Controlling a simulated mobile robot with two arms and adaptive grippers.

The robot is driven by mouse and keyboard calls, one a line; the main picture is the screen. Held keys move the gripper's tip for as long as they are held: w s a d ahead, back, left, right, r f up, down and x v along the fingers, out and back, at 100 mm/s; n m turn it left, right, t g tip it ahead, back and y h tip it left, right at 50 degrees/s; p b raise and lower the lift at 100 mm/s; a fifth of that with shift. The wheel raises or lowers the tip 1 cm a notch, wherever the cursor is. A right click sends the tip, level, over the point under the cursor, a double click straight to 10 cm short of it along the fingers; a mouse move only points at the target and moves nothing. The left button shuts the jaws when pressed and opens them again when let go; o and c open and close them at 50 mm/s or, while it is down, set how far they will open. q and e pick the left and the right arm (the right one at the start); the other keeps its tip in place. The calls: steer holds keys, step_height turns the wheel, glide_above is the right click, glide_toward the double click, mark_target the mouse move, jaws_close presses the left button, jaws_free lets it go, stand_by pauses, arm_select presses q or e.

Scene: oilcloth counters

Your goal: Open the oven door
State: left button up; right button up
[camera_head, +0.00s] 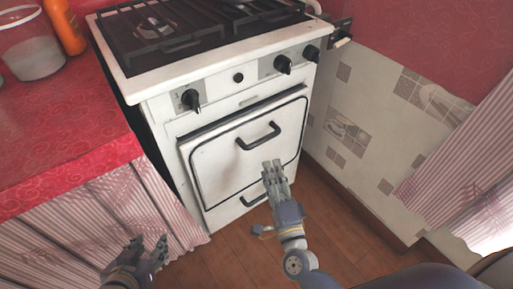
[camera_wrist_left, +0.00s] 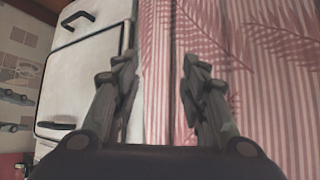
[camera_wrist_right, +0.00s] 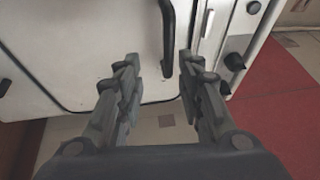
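The white oven door (camera_head: 222,167) is on the front of the stove, below its knobs. It looks shut, with a dark line along its top edge. Its black bar handle (camera_head: 258,136) is near the top of the door and also shows in the right wrist view (camera_wrist_right: 168,40). My right gripper (camera_head: 272,166) is in front of the door, below the handle and apart from it. Its fingers are open and empty, with the handle ahead between them. My left gripper (camera_head: 148,252) is low at the left, by the striped curtain, open and empty. The door also shows in the left wrist view (camera_wrist_left: 80,85).
A lower panel with a handle (camera_head: 255,200) sits under the door. Black knobs (camera_head: 191,99) line the stove front. A red counter (camera_head: 60,120) with a striped curtain (camera_head: 95,215) adjoins on the left. A tiled wall (camera_head: 365,130) is on the right.

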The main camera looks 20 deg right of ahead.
mark_target(264, 138)
arm_select(q)
steer(key=r, duration=0.1)
steer(key=w+r+t, duration=0.1)
steer(key=w+r, duration=0.1)
steer(key=shift+d+r+t+h+b, duration=0.1)
steer(key=shift+d+t+h+b, duration=0.2)
steer(key=shift+t+b, duration=0.1)
arm_select(e)
steer(key=shift+m+h, duration=0.3)
steer(key=shift+m, duration=0.2)
steer(key=w+r, duration=0.1)
steer(key=w, duration=0.2)
steer(key=w+r, duration=0.1)
steer(key=w, duration=0.7)
steer(key=shift+d+r, duration=0.4)
jaws_close()
